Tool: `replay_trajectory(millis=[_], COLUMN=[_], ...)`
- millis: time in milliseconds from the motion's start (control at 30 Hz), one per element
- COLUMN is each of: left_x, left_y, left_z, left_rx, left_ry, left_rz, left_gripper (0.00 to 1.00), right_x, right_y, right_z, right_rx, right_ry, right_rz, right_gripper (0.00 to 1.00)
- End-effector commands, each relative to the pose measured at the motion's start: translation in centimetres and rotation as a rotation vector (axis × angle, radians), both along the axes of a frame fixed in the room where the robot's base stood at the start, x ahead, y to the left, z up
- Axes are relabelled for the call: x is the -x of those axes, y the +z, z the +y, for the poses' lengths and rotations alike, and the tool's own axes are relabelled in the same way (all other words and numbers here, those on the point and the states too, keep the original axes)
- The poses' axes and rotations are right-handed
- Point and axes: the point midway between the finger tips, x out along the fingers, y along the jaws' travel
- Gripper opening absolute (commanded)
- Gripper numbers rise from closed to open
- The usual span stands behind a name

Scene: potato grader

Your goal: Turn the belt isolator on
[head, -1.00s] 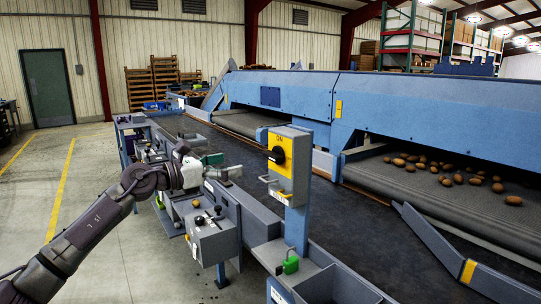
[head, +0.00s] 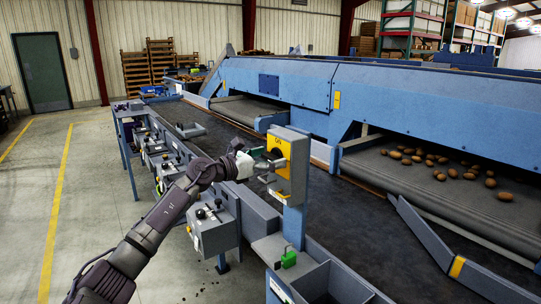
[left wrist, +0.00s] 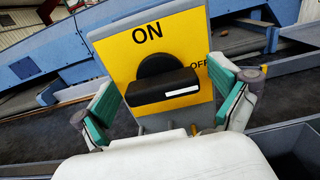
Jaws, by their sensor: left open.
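The belt isolator is a grey box on a blue post with a yellow plate (head: 285,148), marked ON at the top and OFF at the right. Its black rotary handle (left wrist: 162,91) lies level in the left wrist view, with its white mark on the right end, toward OFF. My left gripper (head: 258,164) is in front of the isolator in the head view and partly hides the handle. In the left wrist view the green-padded fingers of the left gripper (left wrist: 172,106) are open, one on each side of the handle, apart from it. My right gripper is out of view.
Grey control boxes (head: 212,228) with knobs line the near side of the dark belt (head: 335,225). Potatoes (head: 440,160) lie on the conveyor at right. The floor at left is clear.

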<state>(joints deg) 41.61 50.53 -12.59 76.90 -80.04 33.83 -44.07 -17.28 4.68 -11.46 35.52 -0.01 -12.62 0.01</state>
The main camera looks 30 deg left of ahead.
Motion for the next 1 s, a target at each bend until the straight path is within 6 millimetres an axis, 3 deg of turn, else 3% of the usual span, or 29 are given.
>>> replay_trajectory(millis=[167,533,1000], left_x=[0.0,0.0,0.0], left_y=[-0.1,-0.1,0.1], left_z=[0.0,0.0,0.1], left_rx=[0.0,0.001,0.11], left_ry=[0.0,0.0,0.0], left_rz=[0.001,0.001,0.049], left_gripper=[0.98,0.38,0.38], right_x=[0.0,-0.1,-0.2], right_y=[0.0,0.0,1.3], right_z=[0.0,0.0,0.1], right_rx=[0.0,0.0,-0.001], right_ry=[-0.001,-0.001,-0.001], right_rz=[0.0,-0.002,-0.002], right_gripper=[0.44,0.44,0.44])
